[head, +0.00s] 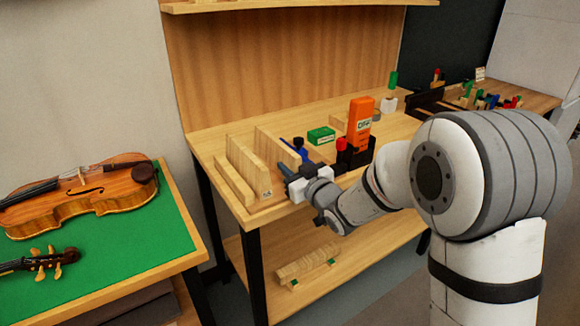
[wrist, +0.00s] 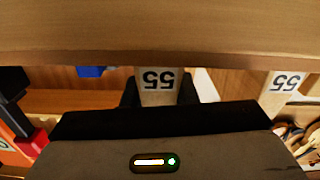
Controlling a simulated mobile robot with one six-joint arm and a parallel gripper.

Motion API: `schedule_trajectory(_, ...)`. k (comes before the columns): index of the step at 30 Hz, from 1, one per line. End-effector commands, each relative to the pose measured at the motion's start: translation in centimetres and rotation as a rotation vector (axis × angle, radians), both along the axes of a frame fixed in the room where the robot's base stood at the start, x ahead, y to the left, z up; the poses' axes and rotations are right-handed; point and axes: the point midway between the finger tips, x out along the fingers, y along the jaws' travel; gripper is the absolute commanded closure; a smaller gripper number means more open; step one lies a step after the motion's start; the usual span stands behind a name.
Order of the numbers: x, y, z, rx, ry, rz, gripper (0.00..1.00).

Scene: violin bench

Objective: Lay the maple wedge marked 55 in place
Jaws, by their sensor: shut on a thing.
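My gripper (head: 292,181) is at the front edge of the bench, shut on the end of a pale maple wedge (head: 276,147). In the wrist view the held wedge (wrist: 158,82) shows a 55 label, upside down, between the fingers of my gripper (wrist: 158,92). The held wedge points back over the bench; I cannot tell whether it touches the top. A second wedge (head: 247,164) with a label on its end stands to its left, apart from it. In the wrist view this second wedge (wrist: 286,82) also reads 55.
The bench top (head: 210,143) also holds a lower wood strip (head: 232,182), a green box (head: 321,135), a blue tool (head: 295,150) and an orange box (head: 360,121) in a dark holder. A violin (head: 90,197) lies on a green-topped table at left. Wood blocks (head: 307,261) sit on the lower shelf.

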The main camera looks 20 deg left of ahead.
Motion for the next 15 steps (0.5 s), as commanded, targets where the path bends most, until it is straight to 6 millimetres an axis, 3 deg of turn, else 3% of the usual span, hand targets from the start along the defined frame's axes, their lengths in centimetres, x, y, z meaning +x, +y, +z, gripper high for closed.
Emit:
schedule_trajectory(1, 0.02, -0.01, -0.12, 0.001, -0.002, 0.0, 1.0)
schedule_trajectory(2, 0.02, -0.02, -0.22, 0.0, 0.0, 0.0, 0.74)
schedule_trajectory(3, 0.03, -0.02, -0.12, 0.0, 0.0, 0.0, 0.7)
schedule_trajectory(10, 0.05, -0.05, -0.09, 0.0, 0.0, -0.001, 0.52)
schedule_trajectory(15, 0.06, -0.07, -0.09, 0.0, 0.0, -0.001, 0.52)
